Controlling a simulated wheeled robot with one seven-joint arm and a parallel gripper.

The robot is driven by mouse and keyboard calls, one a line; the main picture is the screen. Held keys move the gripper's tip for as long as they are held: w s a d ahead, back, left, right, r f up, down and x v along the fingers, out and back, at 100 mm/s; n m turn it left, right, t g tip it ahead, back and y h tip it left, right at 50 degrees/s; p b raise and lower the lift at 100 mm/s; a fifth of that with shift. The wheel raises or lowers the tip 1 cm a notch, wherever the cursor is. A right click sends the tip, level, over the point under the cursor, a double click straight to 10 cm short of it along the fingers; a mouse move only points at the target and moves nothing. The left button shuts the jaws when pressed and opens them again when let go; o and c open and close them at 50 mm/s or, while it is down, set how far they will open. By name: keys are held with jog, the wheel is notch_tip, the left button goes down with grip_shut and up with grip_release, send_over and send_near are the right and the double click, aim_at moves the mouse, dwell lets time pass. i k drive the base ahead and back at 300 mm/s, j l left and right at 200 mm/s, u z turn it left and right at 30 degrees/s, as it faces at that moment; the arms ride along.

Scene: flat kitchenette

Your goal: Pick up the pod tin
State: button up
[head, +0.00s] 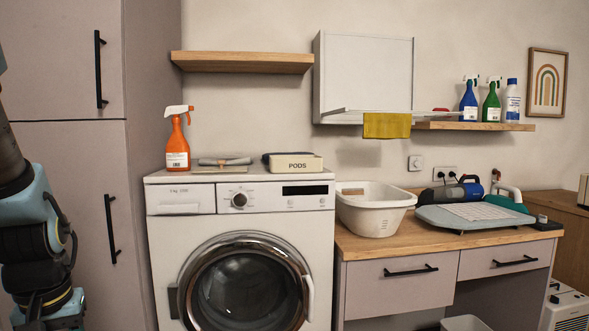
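The pod tin (296,164) is a low cream box with a dark upper edge and the word PODS on its front. It sits on top of the white washing machine (262,205), toward the right of that top. Only links of my arm show, along the left edge of the head view. My gripper is not in view, and nothing touches the tin.
An orange spray bottle (177,143) and folded grey cloths (224,161) stand left of the tin. A white basin (373,212) is on the wooden counter to the right. A wooden shelf (242,61) hangs above; tall cupboards (80,150) stand at left.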

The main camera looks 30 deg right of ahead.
aim_at(279, 164)
jog(key=l+u, duration=0.1)
jog(key=u, duration=0.3)
jog(key=l+u, duration=0.1)
jog(key=u, duration=0.65)
jog(key=k+l+u, duration=0.7)
jog(key=k+l, duration=0.2)
jog(key=k+l+u, duration=0.35)
jog(key=k+j, duration=0.1)
